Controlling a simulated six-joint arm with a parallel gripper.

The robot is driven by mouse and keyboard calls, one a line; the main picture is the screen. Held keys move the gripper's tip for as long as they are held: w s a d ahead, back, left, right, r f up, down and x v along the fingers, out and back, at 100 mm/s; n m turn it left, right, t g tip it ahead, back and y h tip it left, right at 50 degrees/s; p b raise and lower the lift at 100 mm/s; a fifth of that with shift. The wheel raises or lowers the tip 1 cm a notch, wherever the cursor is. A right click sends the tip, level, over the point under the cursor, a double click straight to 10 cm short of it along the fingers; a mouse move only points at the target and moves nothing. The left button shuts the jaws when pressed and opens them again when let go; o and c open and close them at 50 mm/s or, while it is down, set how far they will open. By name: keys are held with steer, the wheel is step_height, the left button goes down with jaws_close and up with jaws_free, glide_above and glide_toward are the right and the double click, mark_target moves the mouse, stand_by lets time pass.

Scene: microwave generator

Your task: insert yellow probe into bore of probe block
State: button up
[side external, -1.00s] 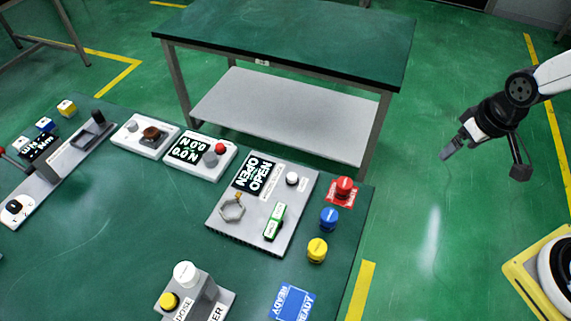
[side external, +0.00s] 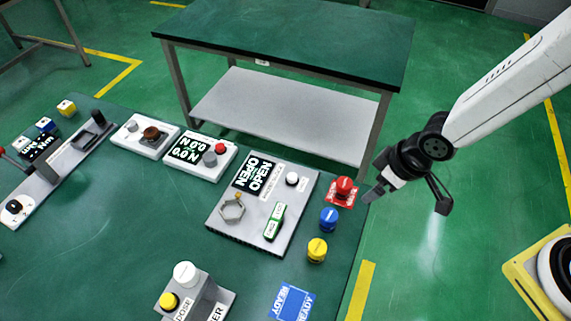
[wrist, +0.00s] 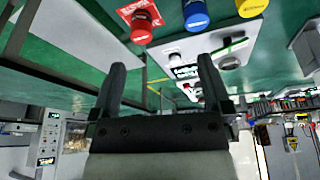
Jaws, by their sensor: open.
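The yellow probe appears to be the short yellow-capped cylinder (side external: 317,250) upright near the right edge of the green table; it also shows in the wrist view (wrist: 252,8), cut by the top edge. My gripper (side external: 373,194) is open and empty just beyond the table's right edge, to the upper right of the yellow piece and close to the red one. Its two spread fingers (wrist: 160,72) show in the wrist view with nothing between them. I cannot tell for sure which fixture is the probe block, and I see no bore clearly.
Blue (side external: 329,219) and red (side external: 344,189) cylinders stand in a row with the yellow one. A grey panel (side external: 225,222) reading OPEN carries a hexagonal ring and a green switch. A grey block (side external: 210,299) with white and yellow knobs stands at the front. A blue READY mat (side external: 291,302) lies nearby.

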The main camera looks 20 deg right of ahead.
mark_target(319, 247)
steer(key=s+a+f+n, duration=0.2)
steer(key=a, duration=0.3)
steer(key=s+a+f+n+y, duration=0.1)
steer(key=s+a+f+n, duration=0.1)
steer(key=a, duration=0.4)
steer(key=shift+s+f+y, duration=0.3)
steer(key=shift+s+f, duration=0.1)
steer(key=shift+f, duration=0.4)
steer(key=shift+a+g, duration=0.1)
steer(key=shift+g, duration=0.2)
steer(key=shift+x, duration=1.25)
steer(key=shift+f, duration=0.1)
steer(key=shift+x, duration=2.5)
steer(key=shift+w+a, duration=0.1)
jaws_close()
